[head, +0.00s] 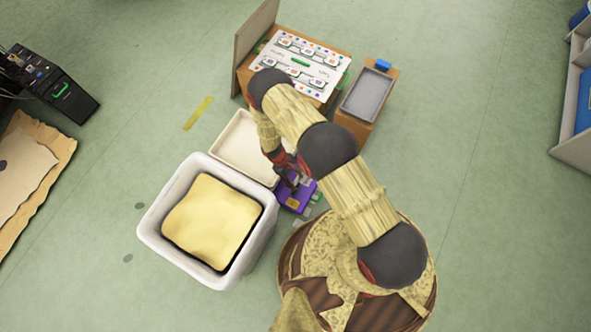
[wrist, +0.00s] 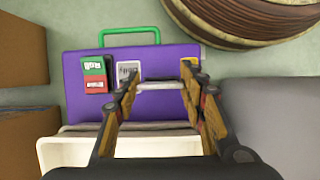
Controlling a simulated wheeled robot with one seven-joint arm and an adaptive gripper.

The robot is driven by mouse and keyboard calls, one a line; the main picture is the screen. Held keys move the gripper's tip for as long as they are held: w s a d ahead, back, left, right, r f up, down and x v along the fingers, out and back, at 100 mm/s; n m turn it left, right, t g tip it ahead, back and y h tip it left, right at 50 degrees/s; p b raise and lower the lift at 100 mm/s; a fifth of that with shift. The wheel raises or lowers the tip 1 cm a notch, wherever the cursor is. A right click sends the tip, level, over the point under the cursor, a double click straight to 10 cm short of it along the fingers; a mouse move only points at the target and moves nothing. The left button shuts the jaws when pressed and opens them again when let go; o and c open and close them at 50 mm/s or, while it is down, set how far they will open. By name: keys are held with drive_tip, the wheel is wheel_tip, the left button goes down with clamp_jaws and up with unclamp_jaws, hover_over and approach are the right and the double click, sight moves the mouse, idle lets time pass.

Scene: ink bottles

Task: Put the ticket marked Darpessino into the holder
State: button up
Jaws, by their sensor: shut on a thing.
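In the wrist view, my gripper (wrist: 162,87) is shut on a thin pale piece (wrist: 162,86) seen edge-on between its fingertips. It may be a ticket, but no marking on it can be read. Below it is a purple case or board (wrist: 85,65) with a green handle (wrist: 129,37). A yellow patch (wrist: 189,66) shows near the right fingertip. In the head view, my gripper (head: 292,182) is over the purple case (head: 284,194). I cannot tell which thing is the holder.
A white bin (head: 150,228) with a yellow filling stands beside a pale tray (head: 236,147). A white board with pictures (head: 300,62) lies on a brown box. A grey tray (head: 367,95) is to its right. The floor (head: 480,200) at right is clear.

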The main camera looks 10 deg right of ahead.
drive_tip(key=shift+f+b, duration=1.15)
drive_tip(key=shift+f, duration=1.15)
drive_tip(key=shift+s+f, duration=0.1)
drive_tip(key=shift+f, duration=1.2)
idle(0.5)
drive_tip(key=o, duration=0.9)
drive_tip(key=v, duration=1.2)
